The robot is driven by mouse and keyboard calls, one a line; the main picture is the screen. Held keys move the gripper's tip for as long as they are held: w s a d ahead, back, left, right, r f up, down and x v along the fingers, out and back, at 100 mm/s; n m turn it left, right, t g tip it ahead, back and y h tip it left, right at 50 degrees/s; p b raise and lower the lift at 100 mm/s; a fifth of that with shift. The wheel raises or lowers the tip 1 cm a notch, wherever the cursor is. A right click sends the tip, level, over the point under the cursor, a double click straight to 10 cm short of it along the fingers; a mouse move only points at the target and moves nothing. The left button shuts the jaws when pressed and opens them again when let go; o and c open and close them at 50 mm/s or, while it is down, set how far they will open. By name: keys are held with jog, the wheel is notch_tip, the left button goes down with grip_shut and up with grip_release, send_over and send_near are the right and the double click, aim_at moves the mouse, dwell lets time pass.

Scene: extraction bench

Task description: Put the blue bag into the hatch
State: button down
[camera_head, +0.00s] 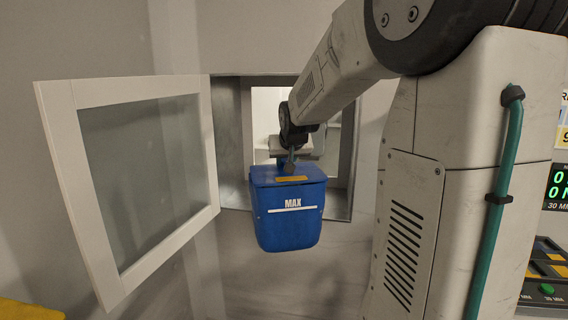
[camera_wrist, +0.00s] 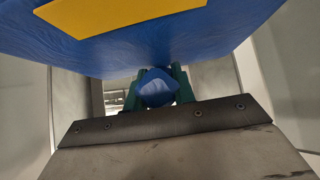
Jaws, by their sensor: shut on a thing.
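The blue bag (camera_head: 290,222) has a white "MAX" label and a yellow patch on top. It hangs upright from my gripper (camera_head: 290,160), in front of the open hatch (camera_head: 235,150) in the wall. In the wrist view the bag (camera_wrist: 210,40) fills the top, and my gripper (camera_wrist: 157,90) is shut on its blue top knob. The hatch is a square, metal-lined opening, and its glass-paned door (camera_head: 150,165) stands swung open to the left. The bag and my arm hide part of the opening and its lower edge.
The open door's white frame stands close on the left of the bag. A panel with a green button (camera_head: 547,289) and a display (camera_head: 560,188) are at the right edge. A yellow thing (camera_head: 25,310) shows at the bottom left corner.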

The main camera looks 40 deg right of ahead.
jog(key=w+d+f, duration=0.1)
jog(key=w+d, duration=0.8)
jog(key=d, duration=0.3)
jog(key=w+d+f, duration=0.1)
jog(key=w+d, duration=0.9)
jog(key=d, duration=0.3)
jog(key=shift+d, duration=0.15)
dwell(1.5)
jog(key=shift+f, duration=0.55)
dwell(0.7)
jog(key=c, duration=1.1)
grip_release()
jog(key=shift+f, duration=0.15)
jog(key=shift+v, duration=4)
